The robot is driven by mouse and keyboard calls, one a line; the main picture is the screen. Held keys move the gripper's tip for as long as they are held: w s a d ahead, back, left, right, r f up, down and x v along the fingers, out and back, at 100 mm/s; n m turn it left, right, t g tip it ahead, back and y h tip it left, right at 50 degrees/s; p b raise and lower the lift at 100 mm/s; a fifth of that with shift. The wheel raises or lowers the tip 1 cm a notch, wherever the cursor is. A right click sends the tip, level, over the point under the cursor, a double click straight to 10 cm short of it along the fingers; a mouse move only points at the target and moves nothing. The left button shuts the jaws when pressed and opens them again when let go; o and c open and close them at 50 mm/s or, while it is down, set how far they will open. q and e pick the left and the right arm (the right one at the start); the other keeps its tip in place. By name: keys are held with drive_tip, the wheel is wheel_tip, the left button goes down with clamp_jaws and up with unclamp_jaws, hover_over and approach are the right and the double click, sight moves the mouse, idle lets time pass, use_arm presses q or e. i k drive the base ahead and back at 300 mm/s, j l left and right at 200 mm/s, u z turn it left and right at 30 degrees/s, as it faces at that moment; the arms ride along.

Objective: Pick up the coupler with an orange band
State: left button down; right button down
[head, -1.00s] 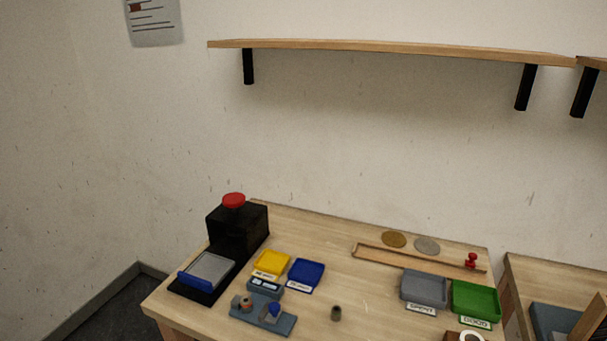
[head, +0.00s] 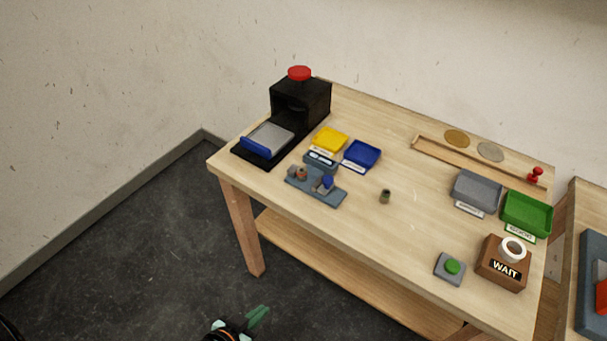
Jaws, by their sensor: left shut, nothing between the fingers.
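A small piece with an orange band (head: 301,174) stands in the blue-grey fixture (head: 327,196) near the table's front left; it looks like the coupler but is small in view. A blue knob-like piece (head: 327,182) sits beside it in the fixture. A small dark olive cylinder (head: 385,196) stands alone on the table to the right; no orange band can be made out on it. My left gripper (head: 258,317) is at the bottom of the head view, below and in front of the table, shut and apart from everything. My right gripper is out of view.
A black machine with a red button (head: 299,73) stands at the back left of the table (head: 410,240). Yellow (head: 330,139), blue (head: 361,154), grey (head: 477,190) and green (head: 527,214) trays hold fixed spots. A WAIT block (head: 503,263) stands front right.

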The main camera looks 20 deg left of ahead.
sight(301, 172)
drive_tip(key=i+j+z, duration=0.15)
drive_tip(key=j+z, duration=0.2)
drive_tip(key=j, duration=0.55)
drive_tip(key=j+z, duration=0.3)
drive_tip(key=j, duration=0.55)
